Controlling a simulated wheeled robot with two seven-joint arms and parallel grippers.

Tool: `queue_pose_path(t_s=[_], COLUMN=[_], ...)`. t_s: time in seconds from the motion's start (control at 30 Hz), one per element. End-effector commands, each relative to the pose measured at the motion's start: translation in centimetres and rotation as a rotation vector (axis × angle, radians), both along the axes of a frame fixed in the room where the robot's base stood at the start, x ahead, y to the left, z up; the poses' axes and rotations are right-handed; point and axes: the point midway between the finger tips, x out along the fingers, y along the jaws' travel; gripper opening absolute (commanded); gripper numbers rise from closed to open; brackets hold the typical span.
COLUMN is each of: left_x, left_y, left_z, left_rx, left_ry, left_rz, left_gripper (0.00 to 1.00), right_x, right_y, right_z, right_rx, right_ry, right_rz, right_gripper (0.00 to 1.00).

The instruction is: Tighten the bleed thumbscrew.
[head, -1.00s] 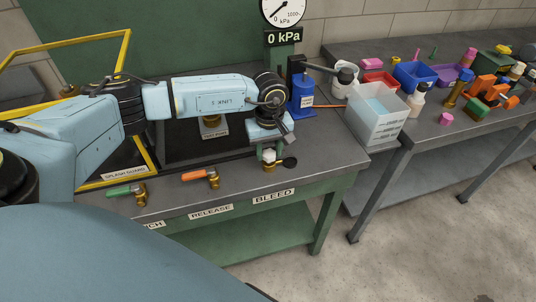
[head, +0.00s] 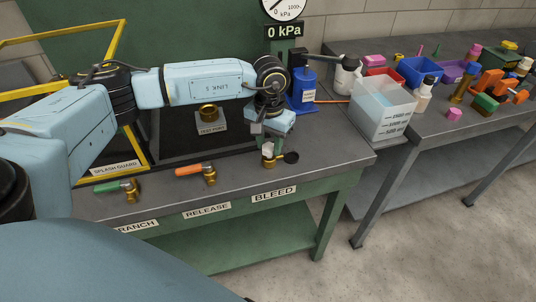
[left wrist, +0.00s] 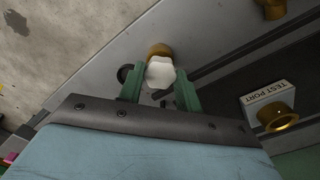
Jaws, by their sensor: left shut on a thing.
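The bleed thumbscrew is a white lobed knob (head: 267,151) on a brass fitting at the bench's front edge, above the BLEED label (head: 274,194). In the left wrist view the white knob (left wrist: 160,73) sits between the two green fingers of my left gripper (left wrist: 160,84), with brass (left wrist: 159,49) behind it. In the head view my left gripper (head: 269,143) points down over the knob and partly hides it. It is shut on the knob. My right gripper is not in view.
An orange-handled release valve (head: 208,172) and a green-handled valve (head: 130,190) stand left along the edge. The brass test port (head: 209,115) is behind. The gauge display (head: 284,31) reads 0 kPa. A clear container (head: 381,108) stands to the right.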

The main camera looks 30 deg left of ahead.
Motion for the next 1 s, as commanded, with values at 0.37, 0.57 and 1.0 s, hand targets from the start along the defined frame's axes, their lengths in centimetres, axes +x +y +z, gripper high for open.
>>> queue_pose_path(t_s=[0.37, 0.57, 1.0], left_x=[0.0, 0.0, 0.0], left_y=[0.0, 0.0, 0.0], left_z=[0.0, 0.1, 4.4], left_rx=[0.0, 0.0, 0.0], left_ry=[0.0, 0.0, 0.0], left_rz=[-0.218, -0.216, -0.216], left_gripper=[0.49, 0.49, 0.49], right_x=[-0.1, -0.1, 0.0], right_y=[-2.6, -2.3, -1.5], right_z=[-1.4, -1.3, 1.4], right_rx=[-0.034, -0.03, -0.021], right_ry=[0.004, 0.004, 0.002], right_rz=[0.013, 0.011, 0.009], right_gripper=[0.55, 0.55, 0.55])
